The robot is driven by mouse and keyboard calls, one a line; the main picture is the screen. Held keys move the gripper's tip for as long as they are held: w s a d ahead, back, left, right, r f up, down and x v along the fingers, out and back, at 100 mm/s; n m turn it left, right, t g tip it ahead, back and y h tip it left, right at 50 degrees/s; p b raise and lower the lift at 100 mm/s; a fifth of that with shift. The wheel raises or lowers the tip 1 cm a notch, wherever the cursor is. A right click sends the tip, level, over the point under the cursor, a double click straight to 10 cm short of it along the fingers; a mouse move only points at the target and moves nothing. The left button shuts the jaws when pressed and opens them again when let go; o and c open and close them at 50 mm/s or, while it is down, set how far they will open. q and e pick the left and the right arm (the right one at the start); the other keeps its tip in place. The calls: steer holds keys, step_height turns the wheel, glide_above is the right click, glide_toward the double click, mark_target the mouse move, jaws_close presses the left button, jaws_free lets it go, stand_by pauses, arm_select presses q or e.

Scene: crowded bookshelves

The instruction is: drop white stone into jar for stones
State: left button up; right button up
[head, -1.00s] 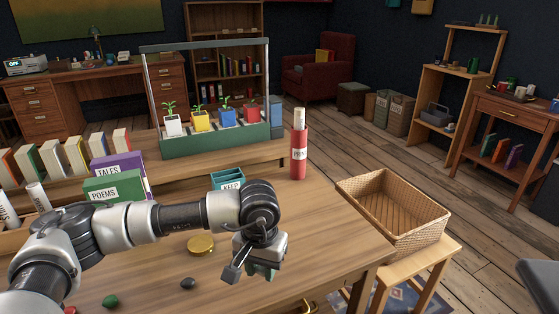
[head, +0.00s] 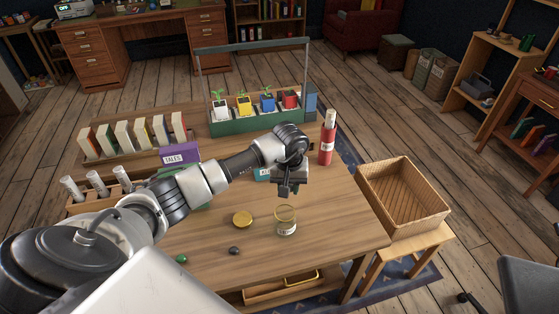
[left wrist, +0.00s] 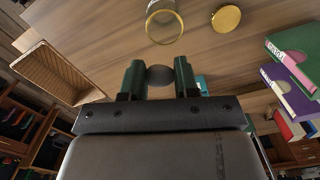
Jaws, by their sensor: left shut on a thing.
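My left gripper (head: 288,190) hangs over the table behind the open glass jar (head: 286,228). In the left wrist view its green fingers (left wrist: 159,78) are shut on a rounded stone (left wrist: 159,74), which looks grey in the shade. The jar has a gold rim and a small label, and stands upright. In the left wrist view the jar (left wrist: 164,24) lies just beyond the fingertips, apart from the stone. The round gold lid (head: 243,219) lies flat left of the jar; it also shows in the left wrist view (left wrist: 227,18). My right gripper is out of view.
A dark stone (head: 234,250) and a green stone (head: 181,259) lie near the table's front. A red cylinder (head: 327,140) stands behind, right of my gripper. A wicker basket (head: 412,205) sits on a stool at right. The purple book (head: 181,153) is behind my arm.

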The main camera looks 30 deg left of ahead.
arm_select(q)
steer(key=shift+n, duration=0.4)
steer(key=f, duration=0.1)
steer(key=a+f+b, duration=0.1)
steer(key=f, duration=0.1)
steer(key=s+a+f+b, duration=0.1)
steer(key=f, duration=0.1)
steer(key=shift+a+f, duration=0.1)
steer(key=shift+f, duration=0.05)
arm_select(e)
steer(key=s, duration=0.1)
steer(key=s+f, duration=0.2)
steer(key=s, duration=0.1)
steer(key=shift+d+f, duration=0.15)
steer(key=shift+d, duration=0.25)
arm_select(q)
steer(key=o, duration=1)
steer(key=shift+c, duration=0.2)
step_height(320, 180, up, 11)
steer(key=b, duration=0.1)
steer(key=shift+b, duration=0.4)
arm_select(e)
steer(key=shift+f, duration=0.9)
arm_select(q)
steer(key=shift+f, duration=0.1)
